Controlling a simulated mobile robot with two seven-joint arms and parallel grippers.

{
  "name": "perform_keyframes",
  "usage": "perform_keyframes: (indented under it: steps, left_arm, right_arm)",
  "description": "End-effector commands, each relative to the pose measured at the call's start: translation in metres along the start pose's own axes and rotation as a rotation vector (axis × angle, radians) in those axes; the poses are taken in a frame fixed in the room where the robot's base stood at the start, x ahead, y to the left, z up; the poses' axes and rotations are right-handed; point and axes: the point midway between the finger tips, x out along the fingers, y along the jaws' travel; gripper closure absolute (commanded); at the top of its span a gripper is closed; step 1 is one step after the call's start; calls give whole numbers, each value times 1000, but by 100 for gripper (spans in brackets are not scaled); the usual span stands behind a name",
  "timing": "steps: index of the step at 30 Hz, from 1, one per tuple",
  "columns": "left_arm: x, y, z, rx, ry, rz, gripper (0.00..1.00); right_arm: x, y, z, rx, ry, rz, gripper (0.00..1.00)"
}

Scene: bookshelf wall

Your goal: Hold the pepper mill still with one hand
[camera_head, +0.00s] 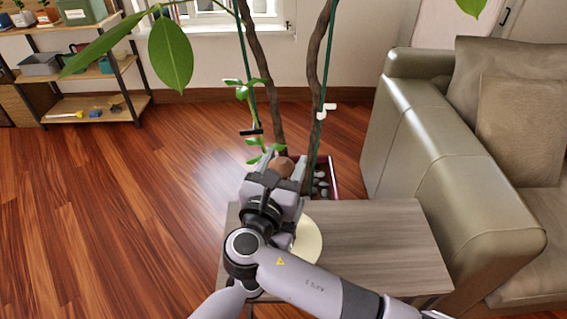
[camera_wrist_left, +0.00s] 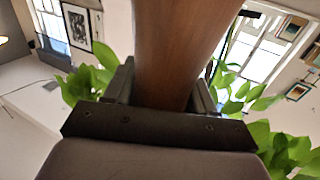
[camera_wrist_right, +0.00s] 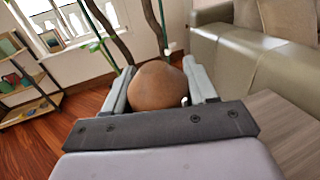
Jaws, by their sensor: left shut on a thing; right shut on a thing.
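The pepper mill's round brown wooden top (camera_head: 283,167) shows just beyond my right gripper (camera_head: 281,162) in the head view. In the right wrist view the rounded top (camera_wrist_right: 157,87) sits between the two fingers of my right gripper (camera_wrist_right: 158,66), which is shut on it. In the left wrist view the brown wooden body of the mill (camera_wrist_left: 180,40) rises between the fingers of my left gripper (camera_wrist_left: 164,75), which is shut on it. In the head view my left gripper and most of the mill are hidden behind my right gripper and arm.
A grey-brown wooden table (camera_head: 385,240) is below, with a cream round disc (camera_head: 309,243) partly behind my arm. A plant with twisted stems (camera_head: 314,90) stands just beyond. A grey-green sofa (camera_head: 430,150) is at the right, a shelf (camera_head: 100,108) at the far left. Open floor lies left.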

Motion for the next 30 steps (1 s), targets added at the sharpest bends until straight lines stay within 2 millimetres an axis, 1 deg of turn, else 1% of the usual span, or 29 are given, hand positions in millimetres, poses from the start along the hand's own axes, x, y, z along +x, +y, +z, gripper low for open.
perform_keyframes:
  steps: [7,8,9,10,17,20,23,30]
  left_arm:
    - [0,0,1,-2,-2,-1,86]
    - [0,0,1,-2,-2,-1,86]
    - [0,0,1,-2,-2,-1,86]
    - [0,0,1,-2,-2,-1,86]
    - [0,0,1,-2,-2,-1,86]
    - [0,0,1,-1,-2,-1,86]
    - [0,0,1,-1,-2,-1,86]
    - [0,0,1,-1,-2,-1,86]
  right_arm:
    - [0,0,-1,-2,1,-1,74]
    - [0,0,-1,-2,1,-1,37]
    - [0,0,-1,-2,1,-1,24]
    - [0,0,-1,-2,1,-1,19]
    - [0,0,0,-2,1,0,19]
    - [-3,0,-1,-1,1,1,19]
    - [-14,0,-1,0,3,3,19]
    - [-55,0,-1,0,5,2,19]
